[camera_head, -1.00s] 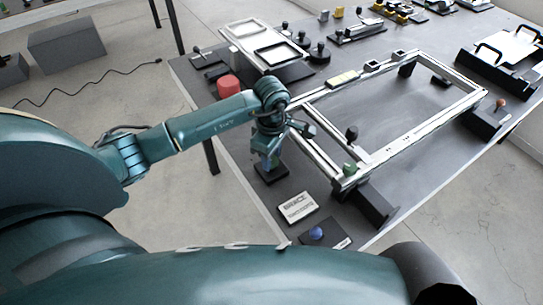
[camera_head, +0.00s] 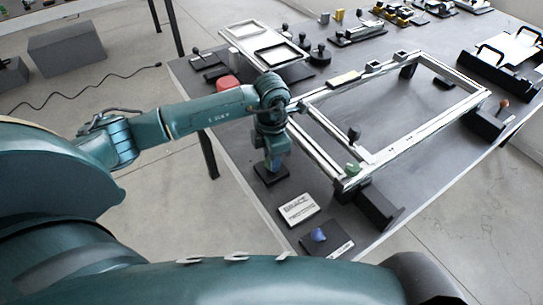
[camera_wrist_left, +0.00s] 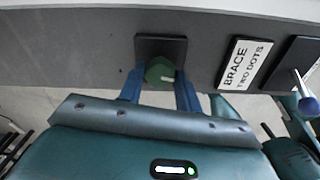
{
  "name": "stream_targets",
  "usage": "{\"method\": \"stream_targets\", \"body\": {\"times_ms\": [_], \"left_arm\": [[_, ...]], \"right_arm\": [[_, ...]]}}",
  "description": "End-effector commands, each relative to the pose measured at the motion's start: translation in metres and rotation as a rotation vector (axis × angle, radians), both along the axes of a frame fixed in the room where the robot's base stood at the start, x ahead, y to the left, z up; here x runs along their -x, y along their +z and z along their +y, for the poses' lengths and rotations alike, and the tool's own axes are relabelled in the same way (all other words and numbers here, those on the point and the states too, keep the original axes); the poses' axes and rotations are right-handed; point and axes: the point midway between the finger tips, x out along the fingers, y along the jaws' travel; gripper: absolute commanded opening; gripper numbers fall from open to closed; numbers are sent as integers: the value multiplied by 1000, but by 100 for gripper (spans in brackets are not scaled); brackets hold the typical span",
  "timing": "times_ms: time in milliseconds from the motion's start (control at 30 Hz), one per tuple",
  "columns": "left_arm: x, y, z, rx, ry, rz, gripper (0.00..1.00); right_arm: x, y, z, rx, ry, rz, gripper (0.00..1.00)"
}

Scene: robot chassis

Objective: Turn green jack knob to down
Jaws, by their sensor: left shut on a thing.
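The green jack knob (camera_wrist_left: 159,71) shows in the left wrist view on a dark square base (camera_wrist_left: 147,45) near the table's front edge. A small pale mark sits on the knob's right side. My left gripper (camera_wrist_left: 160,82) points at the knob, with one blue finger on each side, and is shut on it. In the head view my left gripper (camera_head: 272,163) comes down over the same base (camera_head: 271,176) and hides the knob. My right gripper is not in view.
A "BRACE TWO DOTS" plate (camera_head: 299,208) and a blue knob (camera_head: 318,235) on a dark base lie to the right along the edge. A silver frame (camera_head: 329,160) with a green piece (camera_head: 353,168) stands beyond.

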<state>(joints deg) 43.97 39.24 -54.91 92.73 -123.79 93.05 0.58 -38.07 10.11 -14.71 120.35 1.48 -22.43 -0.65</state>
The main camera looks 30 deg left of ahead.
Motion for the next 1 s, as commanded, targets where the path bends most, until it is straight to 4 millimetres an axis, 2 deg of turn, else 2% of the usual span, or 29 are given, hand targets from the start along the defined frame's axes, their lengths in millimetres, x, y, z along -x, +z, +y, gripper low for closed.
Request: {"method": "stream_targets", "body": {"times_ms": [400,933,967,1000], "left_arm": [[0,0,1,-1,179,0,11],[0,1,1,-1,203,-1,11],[0,1,1,-1,203,-1,35],[0,1,1,-1,202,-1,38]], "right_arm": [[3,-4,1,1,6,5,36],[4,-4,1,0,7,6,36],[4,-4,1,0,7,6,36],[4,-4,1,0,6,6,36]]}}
